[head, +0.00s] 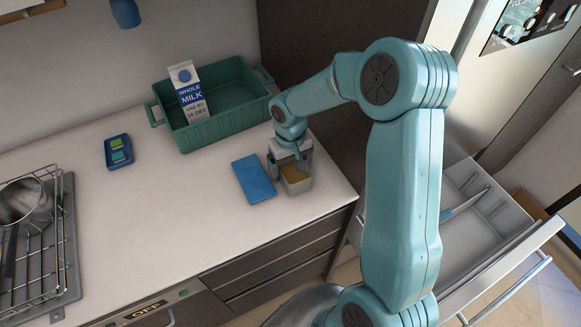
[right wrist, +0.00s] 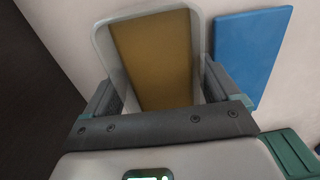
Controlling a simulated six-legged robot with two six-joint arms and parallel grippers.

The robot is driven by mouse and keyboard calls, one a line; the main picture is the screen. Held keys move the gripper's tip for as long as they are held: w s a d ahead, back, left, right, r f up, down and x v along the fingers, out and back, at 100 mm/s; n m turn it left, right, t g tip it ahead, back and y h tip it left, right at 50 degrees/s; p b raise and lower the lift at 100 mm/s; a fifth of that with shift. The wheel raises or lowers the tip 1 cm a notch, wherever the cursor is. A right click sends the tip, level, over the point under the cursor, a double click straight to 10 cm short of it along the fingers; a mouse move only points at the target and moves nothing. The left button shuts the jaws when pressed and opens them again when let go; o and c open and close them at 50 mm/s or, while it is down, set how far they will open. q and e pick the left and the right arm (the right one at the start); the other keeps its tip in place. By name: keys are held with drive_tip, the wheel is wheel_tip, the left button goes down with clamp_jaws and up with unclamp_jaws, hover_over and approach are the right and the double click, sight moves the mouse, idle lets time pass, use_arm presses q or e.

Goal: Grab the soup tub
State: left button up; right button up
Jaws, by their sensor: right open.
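The soup tub (head: 297,181) is a pale, open-topped square tub with brown-yellow soup in it, on the counter near its right end. It fills the upper middle of the right wrist view (right wrist: 154,58). My right gripper (head: 289,166) is open, with its fingers at either side of the tub; it also shows in the right wrist view (right wrist: 165,95). I cannot tell whether a finger touches the tub. The tub's far side is partly hidden by the gripper in the head view. My left gripper is not in view.
A blue board (head: 253,179) lies just left of the tub. A green crate (head: 222,123) with a milk carton (head: 187,92) stands behind. A small blue tray (head: 118,151) and a wire dish rack (head: 35,235) are left. An open drawer (head: 500,255) juts out at right.

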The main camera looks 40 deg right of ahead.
drive_tip(key=shift+a, duration=0.1)
drive_tip(key=c, duration=1)
drive_tip(key=shift+w+r, duration=0.1)
drive_tip(key=shift+r, duration=0.05)
